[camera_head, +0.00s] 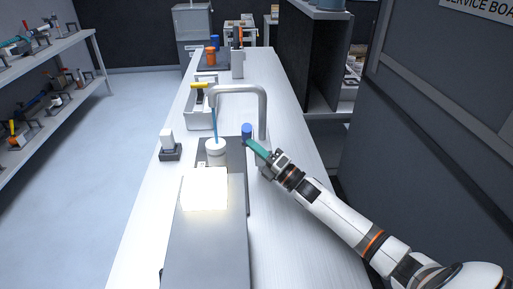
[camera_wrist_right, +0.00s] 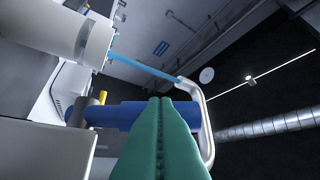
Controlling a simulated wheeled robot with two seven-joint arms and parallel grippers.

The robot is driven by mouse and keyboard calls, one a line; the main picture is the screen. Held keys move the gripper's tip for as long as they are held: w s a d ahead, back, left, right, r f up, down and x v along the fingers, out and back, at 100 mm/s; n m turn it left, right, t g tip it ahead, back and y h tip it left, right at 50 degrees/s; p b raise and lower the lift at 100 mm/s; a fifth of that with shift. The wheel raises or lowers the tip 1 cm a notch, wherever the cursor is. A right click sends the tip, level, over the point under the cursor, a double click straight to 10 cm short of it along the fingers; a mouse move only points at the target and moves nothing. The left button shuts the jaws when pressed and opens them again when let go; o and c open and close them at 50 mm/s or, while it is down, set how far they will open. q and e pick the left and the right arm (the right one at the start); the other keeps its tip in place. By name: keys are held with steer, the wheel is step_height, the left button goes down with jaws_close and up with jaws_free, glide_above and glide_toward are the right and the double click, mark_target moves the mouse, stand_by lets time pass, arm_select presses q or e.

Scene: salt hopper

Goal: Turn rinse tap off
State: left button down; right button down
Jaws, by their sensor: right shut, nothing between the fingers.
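The rinse tap (camera_head: 263,110) is a silver gooseneck on the white bench. A blue stream (camera_head: 214,124) runs from its spout down to a white cup-like vessel (camera_head: 216,148); the stream also shows in the right wrist view (camera_wrist_right: 143,66). The blue tap handle (camera_head: 247,130) is beside the tap's base; in the right wrist view the blue bar (camera_wrist_right: 105,116) lies across, behind my fingertips. My right gripper (camera_head: 248,143) has its teal fingers shut and empty, tips right at the handle. I cannot tell whether they touch it. My left gripper is out of view.
A bright glowing panel (camera_head: 205,188) stands in front of the vessel. A small block on a dark base (camera_head: 169,146) is to the left. A white tray (camera_head: 200,122) with a yellow-handled tool is behind. The bench right of the tap is bare.

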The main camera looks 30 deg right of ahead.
steer(key=shift+w+d+r+m+h+p, duration=0.15)
steer(key=shift+r+m+h+p, duration=0.45)
steer(key=shift+p, duration=0.65)
steer(key=r+m+p, duration=0.1)
steer(key=p, duration=0.1)
steer(key=w+r+m+g+h+p, duration=0.1)
steer(key=p, duration=0.1)
steer(key=w+d+m+g+p, duration=0.1)
steer(key=p, duration=0.1)
steer(key=shift+r+m+h+p, duration=0.3)
steer(key=shift+r+h+p, duration=0.1)
steer(key=shift+w+d+r+m+g+b, duration=0.15)
steer(key=shift+w+d, duration=0.1)
steer(key=shift+w, duration=0.3)
steer(key=shift+w+d+r+m+g+b, duration=0.1)
steer(key=shift+w+d+g, duration=0.1)
steer(key=shift+w, duration=0.3)
steer(key=shift+w+d+r+m+g+b, duration=0.15)
steer(key=shift+w+d, duration=0.1)
steer(key=shift+w, duration=0.3)
steer(key=shift+d, duration=0.1)
